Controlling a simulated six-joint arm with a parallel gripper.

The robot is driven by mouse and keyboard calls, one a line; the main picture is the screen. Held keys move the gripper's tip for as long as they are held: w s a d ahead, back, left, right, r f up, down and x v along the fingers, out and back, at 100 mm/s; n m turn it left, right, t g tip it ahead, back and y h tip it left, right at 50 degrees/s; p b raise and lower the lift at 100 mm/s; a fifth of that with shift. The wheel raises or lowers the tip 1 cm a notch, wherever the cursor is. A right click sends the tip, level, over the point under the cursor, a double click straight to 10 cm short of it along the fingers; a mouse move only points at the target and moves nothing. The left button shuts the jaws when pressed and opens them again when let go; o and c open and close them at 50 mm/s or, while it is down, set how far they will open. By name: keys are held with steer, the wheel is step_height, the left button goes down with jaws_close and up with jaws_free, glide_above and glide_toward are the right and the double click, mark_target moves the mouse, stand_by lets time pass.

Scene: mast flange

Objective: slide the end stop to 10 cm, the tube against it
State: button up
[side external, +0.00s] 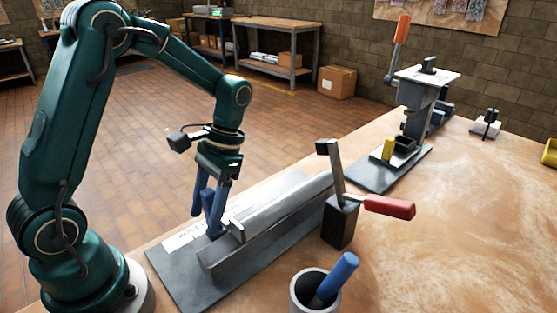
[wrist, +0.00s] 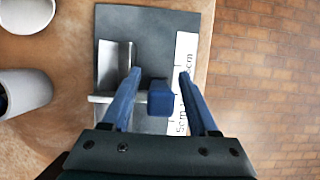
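My gripper (wrist: 164,101) is open, its two blue fingers apart. A blue block (wrist: 160,98), apparently the end stop's grip, shows between them in the wrist view with visible gaps on both sides. A grey bar (wrist: 101,98) runs left from it across the grey trough. In the side view my gripper (side external: 208,213) is low at the near end of the long grey rail (side external: 270,232), beside a small light grey block (side external: 237,230). A white scale strip (wrist: 186,60) with cm marks lies beside the rail. I cannot clearly tell the tube from the rail.
A clamp with a red handle (side external: 388,207) stands beside the rail. A grey cup (side external: 302,296) holding a blue-handled tool is in front. A fixture with an orange handle (side external: 402,29) stands farther back.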

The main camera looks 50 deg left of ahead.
mark_target(210, 190)
steer(key=shift+r, duration=0.1)
steer(key=shift+v, duration=2.5)
steer(key=shift+s+r, duration=0.15)
steer(key=shift+s, duration=0.05)
steer(key=s+d+r+t, duration=0.5)
steer(key=s+t, duration=0.1)
steer(key=t, duration=0.4)
steer(key=shift+d, duration=0.2)
